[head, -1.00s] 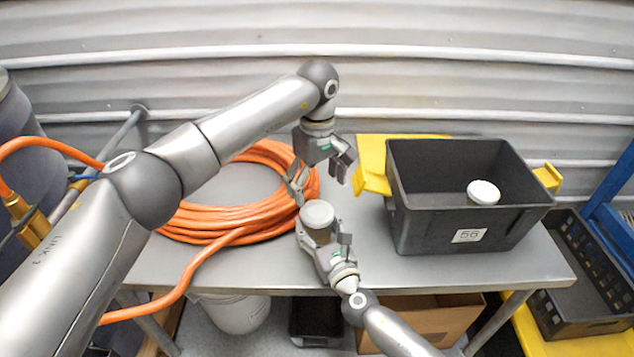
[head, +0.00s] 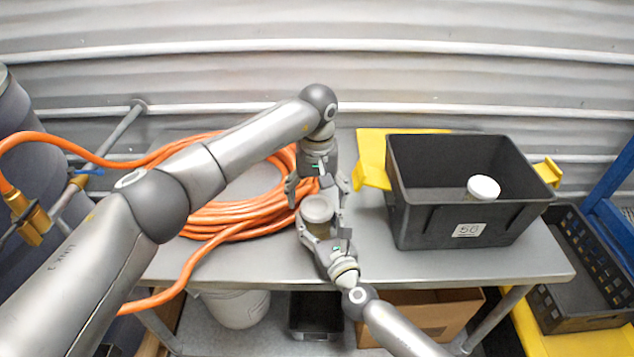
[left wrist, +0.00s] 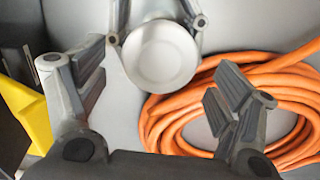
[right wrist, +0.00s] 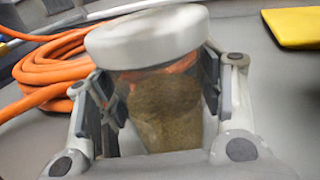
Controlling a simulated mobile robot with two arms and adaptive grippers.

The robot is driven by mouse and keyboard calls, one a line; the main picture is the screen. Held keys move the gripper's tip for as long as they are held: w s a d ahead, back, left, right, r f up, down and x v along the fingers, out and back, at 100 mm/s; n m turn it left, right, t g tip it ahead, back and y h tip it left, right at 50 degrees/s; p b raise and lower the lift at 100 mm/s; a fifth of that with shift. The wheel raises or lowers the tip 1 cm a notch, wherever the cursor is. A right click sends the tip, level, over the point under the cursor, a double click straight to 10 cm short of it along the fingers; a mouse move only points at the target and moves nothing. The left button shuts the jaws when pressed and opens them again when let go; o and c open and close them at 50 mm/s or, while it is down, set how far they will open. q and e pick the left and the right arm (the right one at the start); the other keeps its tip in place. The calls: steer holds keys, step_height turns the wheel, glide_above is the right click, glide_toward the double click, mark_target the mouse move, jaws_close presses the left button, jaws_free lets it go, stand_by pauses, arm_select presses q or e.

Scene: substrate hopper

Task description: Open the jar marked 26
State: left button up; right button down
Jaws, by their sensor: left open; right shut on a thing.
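A clear jar with a white lid (head: 317,208) and brown, grainy contents stands upright over the table in the head view. No number shows on its visible side in the right wrist view (right wrist: 165,105). My right gripper (head: 320,229) is shut on the jar body, below the lid. My left gripper (head: 318,188) is open and empty, just behind and above the lid. In the left wrist view the lid (left wrist: 160,55) lies near the top centre, beyond the spread fingers, apparently not gripped by them.
A black bin (head: 425,225) with a hard-to-read label stands right on the metal table (head: 250,265). Another white-lidded container (head: 483,188) is inside it. A yellow object (head: 372,172) lies behind the bin. A coiled orange hose (head: 230,215) covers the table's left part.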

mark_target(317, 209)
arm_select(q)
steer(key=shift+f, duration=1.4)
steer(key=shift+c, duration=0.4)
